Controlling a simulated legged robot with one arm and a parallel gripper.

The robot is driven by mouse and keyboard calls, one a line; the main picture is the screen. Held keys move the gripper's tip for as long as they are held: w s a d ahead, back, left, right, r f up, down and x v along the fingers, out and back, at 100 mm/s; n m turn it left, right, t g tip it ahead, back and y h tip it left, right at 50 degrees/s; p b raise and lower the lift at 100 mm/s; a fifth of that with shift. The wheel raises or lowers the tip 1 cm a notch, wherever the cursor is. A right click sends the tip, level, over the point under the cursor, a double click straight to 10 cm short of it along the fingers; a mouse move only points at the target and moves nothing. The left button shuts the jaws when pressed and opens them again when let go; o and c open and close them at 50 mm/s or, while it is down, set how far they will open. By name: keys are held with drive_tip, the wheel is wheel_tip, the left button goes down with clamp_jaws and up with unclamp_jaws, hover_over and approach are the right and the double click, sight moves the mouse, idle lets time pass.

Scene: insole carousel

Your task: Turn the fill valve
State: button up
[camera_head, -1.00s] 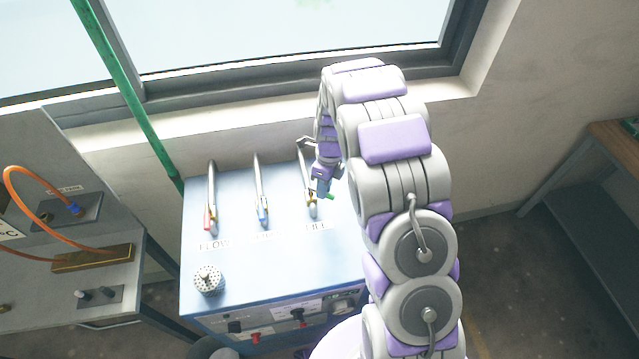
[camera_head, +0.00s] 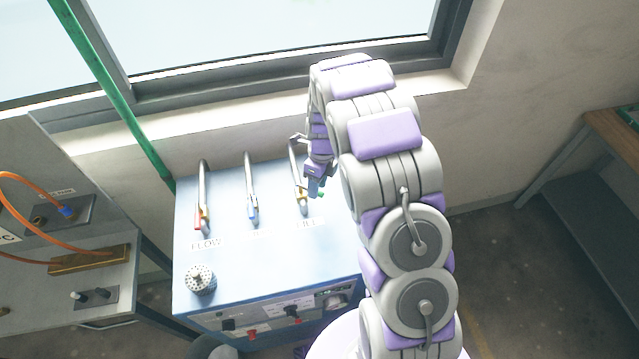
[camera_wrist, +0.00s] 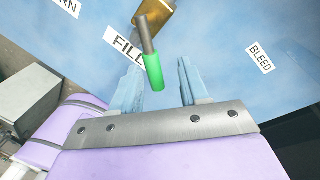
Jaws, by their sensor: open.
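The fill valve has a green-sleeved handle (camera_wrist: 152,70) on a metal stem from a brass body (camera_wrist: 153,14), beside the FILL label (camera_wrist: 126,46) in the wrist view. My gripper (camera_wrist: 158,67) is open. The green handle lies between its two pale blue fingers, nearer the left one; I cannot tell whether it touches. In the head view my gripper (camera_head: 315,182) is at the rightmost pipe of the blue bench, and only a bit of the green handle (camera_head: 321,194) shows past it.
Two more valves, one red-handled (camera_head: 201,220) and one blue-handled (camera_head: 252,212), stand left on the blue bench (camera_head: 235,265). A perforated knob (camera_head: 200,280) is at its front left. A BLEED label (camera_wrist: 260,57) lies right of the handle. A window sill and wall are behind.

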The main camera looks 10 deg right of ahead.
drive_tip(key=shift+a+r, duration=0.3)
drive_tip(key=shift+a, duration=0.25)
drive_tip(key=d+v, duration=0.1)
drive_tip(key=v, duration=1.6)
drive_tip(key=shift+d+f, duration=0.15)
drive_tip(key=shift+d, duration=0.15)
drive_tip(key=s+a+r+n+h+b, duration=0.15)
drive_tip(key=s+n+b, duration=0.45)
drive_tip(key=s+n, duration=1.05)
drive_tip(key=s+f+n+b, duration=0.2)
drive_tip(key=s+n, duration=0.3)
drive_tip(key=s, duration=0.6)
drive_tip(key=s+a+f+n+b, duration=0.1)
drive_tip(key=s+f+n, duration=0.3)
drive_tip(key=s, duration=0.7)
drive_tip(key=shift+s+n+b, duration=0.35)
drive_tip(key=shift+s+b, duration=0.05)
drive_tip(key=shift+b, duration=0.35)
idle(0.9)
